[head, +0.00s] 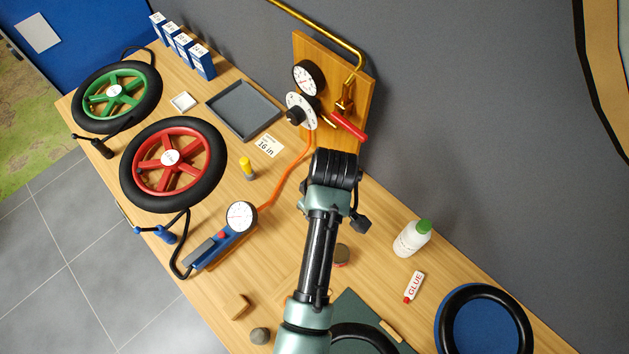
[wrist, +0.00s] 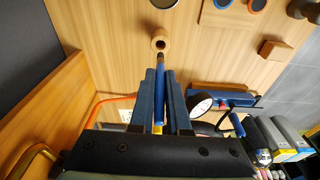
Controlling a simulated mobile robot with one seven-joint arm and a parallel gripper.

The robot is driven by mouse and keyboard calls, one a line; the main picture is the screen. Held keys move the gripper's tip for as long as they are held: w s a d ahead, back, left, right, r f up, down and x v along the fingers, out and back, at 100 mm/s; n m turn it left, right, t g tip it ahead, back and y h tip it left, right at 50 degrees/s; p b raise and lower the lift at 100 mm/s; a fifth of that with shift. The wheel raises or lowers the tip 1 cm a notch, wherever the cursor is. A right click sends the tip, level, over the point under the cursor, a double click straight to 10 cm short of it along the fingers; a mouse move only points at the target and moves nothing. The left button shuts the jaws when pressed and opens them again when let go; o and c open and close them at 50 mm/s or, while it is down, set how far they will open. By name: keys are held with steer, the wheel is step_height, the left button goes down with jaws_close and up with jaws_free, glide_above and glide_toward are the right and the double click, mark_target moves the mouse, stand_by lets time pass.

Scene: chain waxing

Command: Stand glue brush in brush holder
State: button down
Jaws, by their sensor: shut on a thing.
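In the wrist view my gripper (wrist: 160,73) is shut on the glue brush (wrist: 159,92), which has a blue handle and a darker end pointing away from the camera, past the fingertips. The brush holder (wrist: 160,43) is a small round wooden piece with a dark hole, on the table. It shows just beyond the brush's tip, in line with it; whether they touch I cannot tell. In the head view my arm hides the gripper, brush and holder.
A blue pump with a gauge (head: 241,216) lies left of my arm, near a wooden block (head: 238,305). The upright wooden gauge board (head: 346,68) stands behind. A white bottle (head: 412,239) and glue tube (head: 413,287) are to the right.

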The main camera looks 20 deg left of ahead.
steer(key=shift+f+b, duration=1.9)
steer(key=shift+f, duration=1.15)
steer(key=c, duration=0.8)
jaws_free()
steer(key=shift+r, duration=0.1)
steer(key=shift+s+d+r+p, duration=0.15)
steer(key=shift+d+r+p, duration=0.2)
steer(key=shift+r, duration=1.75)
steer(key=shift+s+d+r+p, duration=0.1)
steer(key=shift+d+r+p, duration=0.25)
steer(key=shift+r, duration=1.75)
steer(key=shift+s+d+r+p, duration=0.15)
steer(key=shift+d+r+p, duration=0.2)
steer(key=shift+r, duration=1.75)
